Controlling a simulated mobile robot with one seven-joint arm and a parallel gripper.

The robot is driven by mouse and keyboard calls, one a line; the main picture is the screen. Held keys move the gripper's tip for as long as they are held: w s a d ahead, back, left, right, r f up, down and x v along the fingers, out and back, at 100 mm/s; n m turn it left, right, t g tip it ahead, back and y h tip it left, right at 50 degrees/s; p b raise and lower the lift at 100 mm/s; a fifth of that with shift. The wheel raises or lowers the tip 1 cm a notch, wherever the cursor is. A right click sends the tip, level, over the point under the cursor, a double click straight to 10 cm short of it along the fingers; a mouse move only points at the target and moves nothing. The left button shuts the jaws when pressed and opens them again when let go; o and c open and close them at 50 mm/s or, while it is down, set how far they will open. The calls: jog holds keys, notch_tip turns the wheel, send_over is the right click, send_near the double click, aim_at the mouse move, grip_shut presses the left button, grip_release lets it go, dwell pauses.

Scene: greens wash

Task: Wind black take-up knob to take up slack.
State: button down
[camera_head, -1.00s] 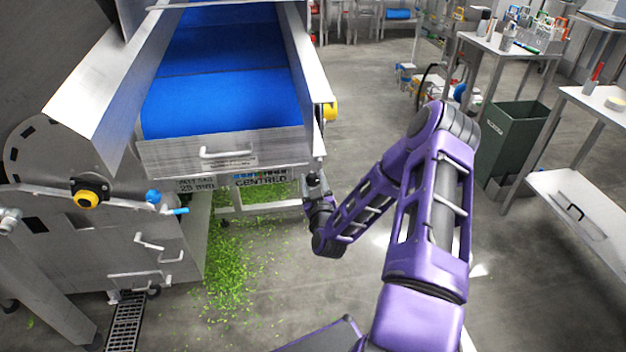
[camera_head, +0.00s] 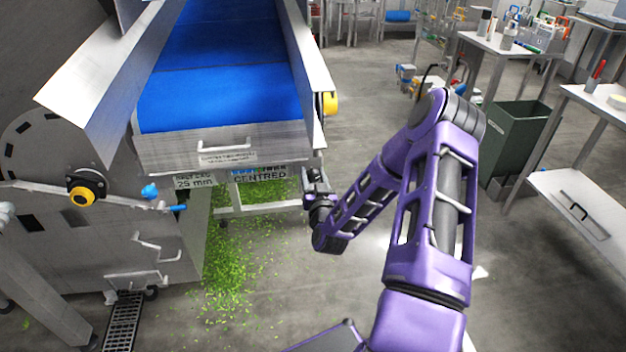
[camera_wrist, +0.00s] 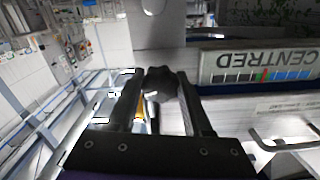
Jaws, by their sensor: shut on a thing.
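The black take-up knob (camera_wrist: 160,83) is a dark lobed knob seen between my gripper's two fingers in the wrist view. My gripper (camera_wrist: 160,100) is shut on it, one finger on each side. In the head view my gripper (camera_head: 314,178) is at the right front corner of the conveyor, below the side rail, and the knob is too small and covered to make out. The blue belt (camera_head: 225,100) lies in its metal frame. A gauge marked CENTRED (camera_wrist: 262,66) shows upside down in the wrist view, with a red-green mark among blue and dark blocks.
A front panel with a handle (camera_head: 227,146) closes the conveyor end, close to my gripper. A yellow part (camera_head: 330,104) sits on the right rail. Green scraps (camera_head: 232,265) cover the floor below. Open floor lies right of the conveyor.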

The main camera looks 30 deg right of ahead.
jog(key=shift+m+b, duration=0.7)
jog(key=shift+m, duration=0.8)
jog(key=shift+c, duration=1.6)
grip_release()
jog(key=p+v, duration=0.3)
jog(key=v, duration=1.4)
jog(key=shift+s, duration=0.25)
jog(key=shift+r, duration=0.1)
